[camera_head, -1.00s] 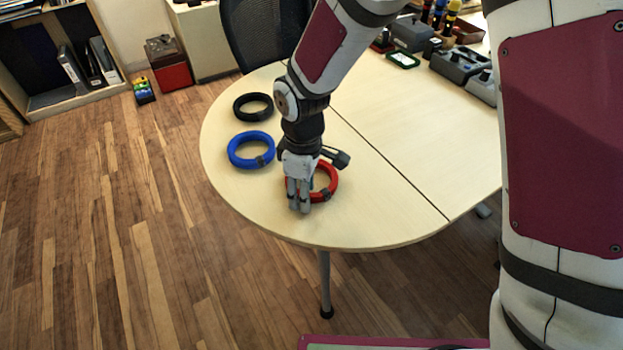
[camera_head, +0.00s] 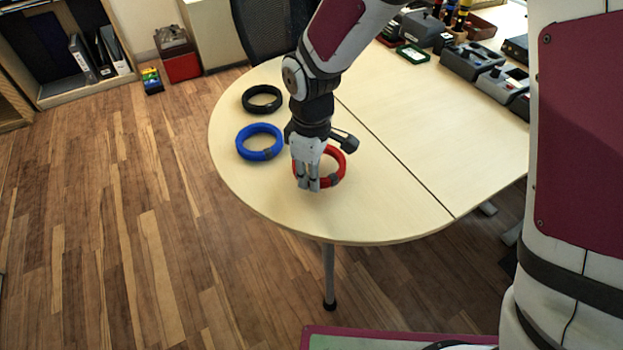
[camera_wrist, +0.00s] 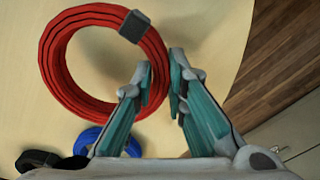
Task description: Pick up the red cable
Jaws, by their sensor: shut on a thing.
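The red cable (camera_head: 338,178) is a coiled ring with a dark grey clip, above the front part of the round-ended table (camera_head: 390,205). My gripper (camera_head: 308,187) is shut on the left side of the ring in the head view and hides part of it. In the wrist view, the fingers (camera_wrist: 161,62) straddle one side of the red coil (camera_wrist: 58,75), away from its clip. The ring looks slightly above the tabletop, though the gap is hard to judge.
A blue cable coil (camera_head: 243,147) and a black one (camera_head: 262,107) lie to the left on the table. Grey devices (camera_head: 470,62) and a green-framed item (camera_head: 413,54) stand at the back right. A dark chair (camera_head: 268,30) is behind. The table's front right is clear.

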